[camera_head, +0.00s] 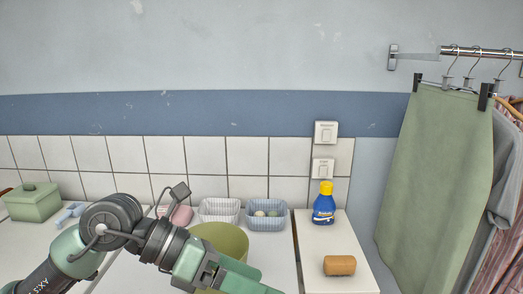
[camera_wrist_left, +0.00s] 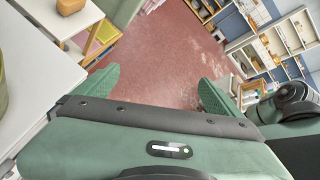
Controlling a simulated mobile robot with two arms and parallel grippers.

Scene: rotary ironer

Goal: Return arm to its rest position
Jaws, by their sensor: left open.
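My left arm (camera_head: 160,240) comes in from the lower left in the head view and reaches across the counter in front of a green bowl. Its green gripper end runs off the bottom edge there. In the left wrist view my left gripper (camera_wrist_left: 159,78) is open, its two green fingers wide apart with nothing between them. My right gripper is in neither view.
The green bowl (camera_head: 228,240) is partly hidden by my arm. Green cloth (camera_head: 435,190) hangs at right. Shelves (camera_wrist_left: 270,45) stand across the floor.

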